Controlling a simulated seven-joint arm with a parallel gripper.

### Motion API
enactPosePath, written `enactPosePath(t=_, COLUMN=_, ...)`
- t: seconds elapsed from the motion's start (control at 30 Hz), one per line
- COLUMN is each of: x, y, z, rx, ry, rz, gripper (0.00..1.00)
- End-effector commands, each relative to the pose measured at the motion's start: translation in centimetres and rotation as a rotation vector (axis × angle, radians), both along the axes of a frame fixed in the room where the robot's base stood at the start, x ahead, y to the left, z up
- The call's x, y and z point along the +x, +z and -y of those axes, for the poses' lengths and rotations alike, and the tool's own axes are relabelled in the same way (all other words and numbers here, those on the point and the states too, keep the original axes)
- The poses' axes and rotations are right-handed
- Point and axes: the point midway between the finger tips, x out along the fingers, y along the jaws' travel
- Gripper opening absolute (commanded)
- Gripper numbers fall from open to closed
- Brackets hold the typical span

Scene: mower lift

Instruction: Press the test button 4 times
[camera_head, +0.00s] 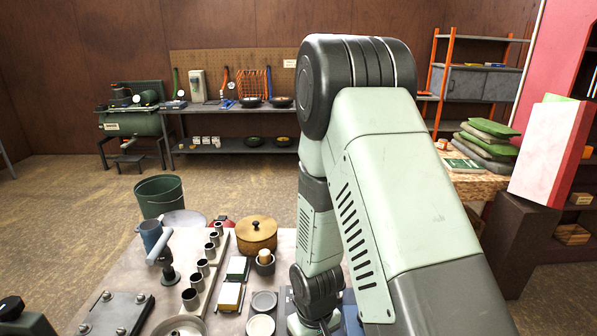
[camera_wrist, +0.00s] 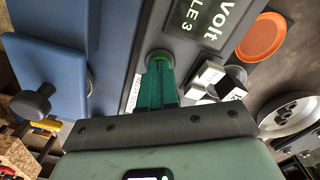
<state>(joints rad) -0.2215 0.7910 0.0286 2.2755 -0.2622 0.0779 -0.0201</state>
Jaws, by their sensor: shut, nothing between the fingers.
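In the wrist view my gripper (camera_wrist: 160,72) is shut, its green fingers together with nothing between them. Right at the fingertips is a round green button (camera_wrist: 159,55) in a grey collar on a dark grey panel (camera_wrist: 180,15); it looks like the test button. The fingertips overlap it in this view, and I cannot tell whether they touch it or how far it is pressed. In the head view my arm hides the fingers and button; a blue edge of the device (camera_head: 351,318) shows.
In the wrist view, a white and black switch (camera_wrist: 208,76) and an orange disc (camera_wrist: 262,37) are to the right; a black knob (camera_wrist: 36,103) on a blue plate is left. In the head view, metal cups, a brown lidded pot (camera_head: 256,236) and small boxes crowd the bench left of my arm.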

Motion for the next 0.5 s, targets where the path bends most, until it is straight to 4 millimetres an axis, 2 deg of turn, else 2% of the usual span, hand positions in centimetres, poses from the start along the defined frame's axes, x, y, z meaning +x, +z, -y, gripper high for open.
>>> enactPosePath(t=0.5, x=0.0, y=3.6, z=0.0, rx=0.0, ry=0.0, rz=0.001, gripper=0.0)
